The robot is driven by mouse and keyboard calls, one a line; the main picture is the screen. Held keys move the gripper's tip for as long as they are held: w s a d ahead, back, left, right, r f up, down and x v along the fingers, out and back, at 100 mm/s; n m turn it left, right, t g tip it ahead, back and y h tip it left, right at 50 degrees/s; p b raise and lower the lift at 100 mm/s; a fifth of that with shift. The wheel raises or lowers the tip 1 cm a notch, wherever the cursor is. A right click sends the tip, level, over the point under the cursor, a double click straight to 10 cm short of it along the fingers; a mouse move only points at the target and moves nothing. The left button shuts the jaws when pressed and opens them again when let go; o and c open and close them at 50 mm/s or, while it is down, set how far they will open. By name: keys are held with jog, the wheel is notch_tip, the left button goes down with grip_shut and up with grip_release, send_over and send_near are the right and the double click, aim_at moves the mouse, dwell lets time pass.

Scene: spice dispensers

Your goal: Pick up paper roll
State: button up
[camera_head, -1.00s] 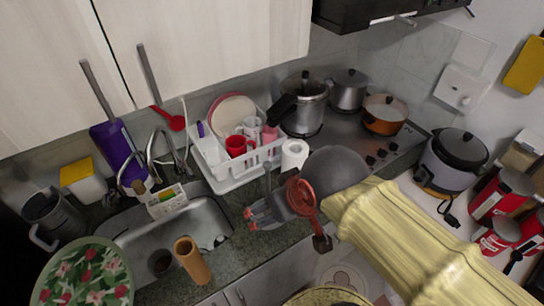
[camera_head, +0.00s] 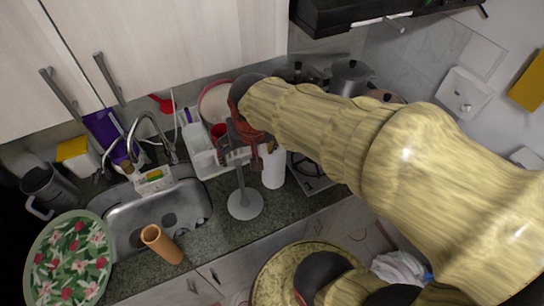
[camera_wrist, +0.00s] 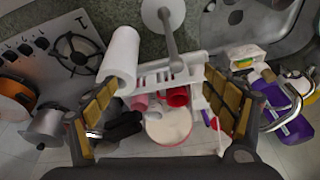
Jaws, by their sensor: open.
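The paper roll (camera_head: 273,168) is a white cylinder standing upright on the dark counter, between the dish rack and the stove. It also shows in the wrist view (camera_wrist: 120,57), near the left finger. A grey stand (camera_head: 245,204) with a round base and a thin upright pole stands to the left of the roll; it also shows in the wrist view (camera_wrist: 166,20). My gripper (camera_head: 236,152) is open and empty, above the counter near the stand's pole and left of the roll. My forearm hides part of the stove.
The white dish rack (camera_head: 207,160) with plates and red cups stands behind my gripper. The sink (camera_head: 125,215) is to the left, with a brown cylinder (camera_head: 160,243) at its front. Pots (camera_head: 349,78) stand at the back right. Counter in front of the roll is clear.

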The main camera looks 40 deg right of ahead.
aim_at(274, 153)
jog(key=w+d+f+m+g+p, duration=0.35)
jog(key=d+f+m+p, duration=0.35)
jog(key=d, duration=0.5)
jog(key=shift+t, duration=0.45)
jog(key=f, duration=0.3)
jog(key=f+p, duration=0.1)
jog(key=f, duration=0.1)
jog(key=w+d+f, duration=0.1)
jog(key=f, duration=0.2)
jog(key=shift+f+p, duration=0.3)
jog(key=shift+f, duration=0.05)
jog(key=shift+c, duration=0.5)
jog(key=c, duration=1.5)
jog(key=shift+c, duration=0.5)
